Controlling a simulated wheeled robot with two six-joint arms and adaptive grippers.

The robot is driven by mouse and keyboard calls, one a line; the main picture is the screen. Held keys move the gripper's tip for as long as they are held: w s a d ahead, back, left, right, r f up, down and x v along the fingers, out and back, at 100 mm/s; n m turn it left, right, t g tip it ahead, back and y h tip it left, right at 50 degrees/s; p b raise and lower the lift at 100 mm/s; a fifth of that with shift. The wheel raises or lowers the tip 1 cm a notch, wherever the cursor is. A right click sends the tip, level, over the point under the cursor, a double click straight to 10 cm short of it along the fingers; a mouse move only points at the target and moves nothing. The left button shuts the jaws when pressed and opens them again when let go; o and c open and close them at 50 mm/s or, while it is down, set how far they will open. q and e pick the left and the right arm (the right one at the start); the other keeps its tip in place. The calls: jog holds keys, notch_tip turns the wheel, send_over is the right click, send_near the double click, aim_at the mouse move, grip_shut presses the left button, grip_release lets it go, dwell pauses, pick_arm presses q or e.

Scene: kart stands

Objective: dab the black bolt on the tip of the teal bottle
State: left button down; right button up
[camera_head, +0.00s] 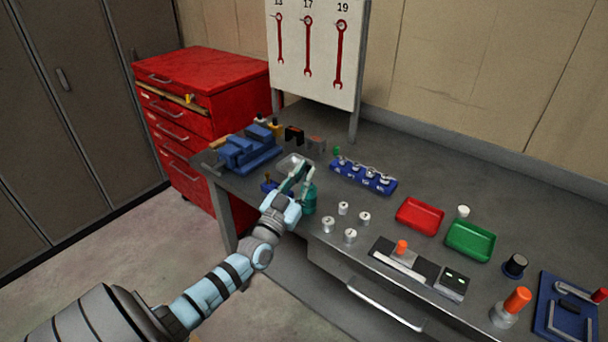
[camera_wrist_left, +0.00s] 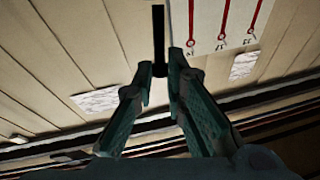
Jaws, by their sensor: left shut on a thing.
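A teal bottle (camera_head: 309,201) stands on the grey workbench near its front edge. The left wrist view shows the two teal fingers (camera_wrist_left: 158,80) closed in on a slim black bolt (camera_wrist_left: 158,38). The bolt stands out past the fingertips, with a wider part low between them. In the head view the bolt is too small or hidden to tell, so I cannot tell whether it touches the bottle. My right gripper is not in view.
A blue vise (camera_head: 245,150) stands left of my gripper. A blue rack (camera_head: 360,180) of silver pieces lies behind right. Several small white cylinders (camera_head: 343,208), a red tray (camera_head: 420,216) and a green tray (camera_head: 470,240) are to the right. A wrench board (camera_head: 320,95) stands behind.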

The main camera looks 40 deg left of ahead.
pick_arm(q)
jog(key=shift+f+b, duration=0.35)
jog(key=shift+f, duration=0.1)
jog(key=shift+f, duration=0.1)
dwell(1.0)
notch_tip(320, 180, up, 7)
jog(key=p, duration=0.8)
jog(key=shift+d+h, duration=0.1)
jog(key=shift+h, duration=0.3)
